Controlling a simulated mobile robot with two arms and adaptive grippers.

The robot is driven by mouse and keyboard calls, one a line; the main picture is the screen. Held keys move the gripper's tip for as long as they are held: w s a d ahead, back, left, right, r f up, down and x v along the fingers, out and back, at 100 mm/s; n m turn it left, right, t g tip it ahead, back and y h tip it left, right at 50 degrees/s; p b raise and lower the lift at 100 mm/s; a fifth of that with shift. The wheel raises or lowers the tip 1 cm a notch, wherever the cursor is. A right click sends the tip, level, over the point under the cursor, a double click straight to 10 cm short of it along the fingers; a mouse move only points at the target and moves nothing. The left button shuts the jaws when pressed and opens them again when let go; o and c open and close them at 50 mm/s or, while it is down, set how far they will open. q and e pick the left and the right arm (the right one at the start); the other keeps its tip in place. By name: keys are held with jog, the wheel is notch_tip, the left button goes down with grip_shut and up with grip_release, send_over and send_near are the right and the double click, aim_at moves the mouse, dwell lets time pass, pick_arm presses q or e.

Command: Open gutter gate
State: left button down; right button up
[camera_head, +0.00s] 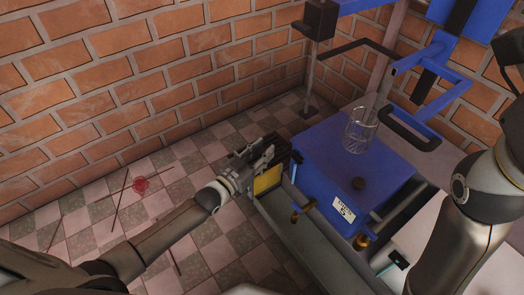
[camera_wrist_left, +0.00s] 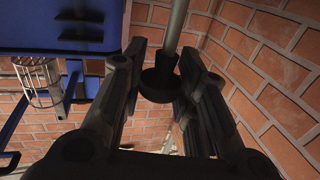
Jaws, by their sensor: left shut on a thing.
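The grey gutter (camera_head: 290,225) runs along the front of the blue machine. A yellow panel (camera_head: 267,180) stands at its far left end and looks like the gate; my gripper partly hides it. My left gripper (camera_head: 268,155) is over that end, just above the yellow panel. In the left wrist view my left gripper (camera_wrist_left: 160,88) has its fingers on either side of a dark round knob (camera_wrist_left: 158,86) on a grey rod (camera_wrist_left: 174,25), and it is shut on the knob. I cannot tell how the knob joins the gate. My right gripper is out of view.
Thin sticks and a red bundle (camera_head: 140,186) lie on the checkered floor. Brick walls close the back.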

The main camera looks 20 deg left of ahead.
pick_arm(q)
jog(key=c, duration=1.1)
grip_release()
jog(key=v, duration=1.2)
